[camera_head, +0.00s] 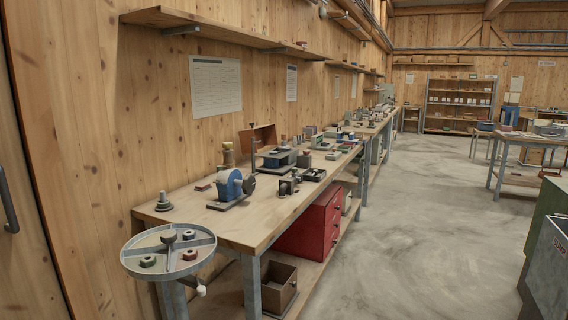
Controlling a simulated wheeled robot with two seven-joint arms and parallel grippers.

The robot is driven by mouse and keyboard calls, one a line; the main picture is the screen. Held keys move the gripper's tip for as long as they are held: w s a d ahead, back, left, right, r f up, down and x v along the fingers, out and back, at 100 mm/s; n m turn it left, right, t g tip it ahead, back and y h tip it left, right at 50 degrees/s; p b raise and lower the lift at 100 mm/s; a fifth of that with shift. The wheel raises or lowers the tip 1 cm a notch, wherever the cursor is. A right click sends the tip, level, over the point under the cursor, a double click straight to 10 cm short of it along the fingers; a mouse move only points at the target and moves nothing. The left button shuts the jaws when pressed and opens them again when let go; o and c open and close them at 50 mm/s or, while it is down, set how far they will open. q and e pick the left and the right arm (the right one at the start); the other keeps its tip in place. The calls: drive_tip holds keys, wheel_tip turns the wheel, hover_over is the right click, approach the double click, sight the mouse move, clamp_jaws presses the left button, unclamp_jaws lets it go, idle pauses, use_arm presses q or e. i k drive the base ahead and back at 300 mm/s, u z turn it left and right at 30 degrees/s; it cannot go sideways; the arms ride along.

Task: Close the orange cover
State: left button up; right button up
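Whether this is the feed mixer I cannot tell. A brown panel (262,138) stands upright on the workbench at the wall. Neither of my grippers is in view.
A long wooden workbench (235,228) with several tools runs along the left wall. A round metal tray (135,257) stands at its near end; a red drawer cabinet (322,222) sits below. Another table (527,181) is at right. The concrete floor (420,230) between is clear.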

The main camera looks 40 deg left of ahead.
sight(267, 133)
drive_tip(key=u, duration=0.35)
drive_tip(key=i, duration=6.35)
drive_tip(key=u, duration=4)
